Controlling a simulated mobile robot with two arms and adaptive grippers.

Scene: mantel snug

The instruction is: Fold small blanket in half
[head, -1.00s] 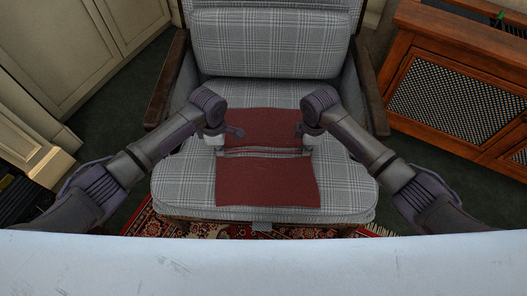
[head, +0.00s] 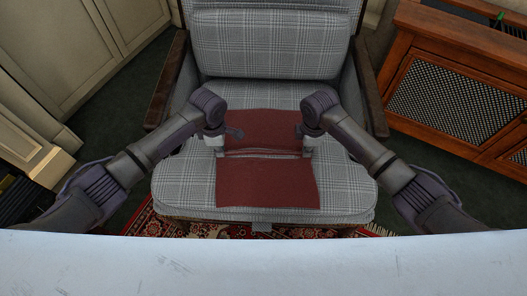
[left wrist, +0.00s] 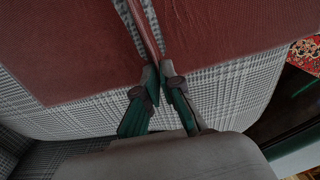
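The small blanket (head: 266,183) is dark red and lies on the armchair seat. A raised band runs across its middle, straight between my two grippers, with a thin strip of plaid seat showing beside it. My left gripper (head: 220,152) is at the left end of this band. In the left wrist view its fingers (left wrist: 160,68) are close together on the raised red edge of the blanket (left wrist: 225,30). My right gripper (head: 307,152) is at the right end of the band; its fingertips are small, but the band runs taut to it.
The grey plaid armchair (head: 180,185) has a back cushion (head: 270,45) and dark wooden arms on both sides. A wooden cabinet (head: 455,85) with mesh panels stands at the right. A patterned red rug (head: 140,220) lies under the chair.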

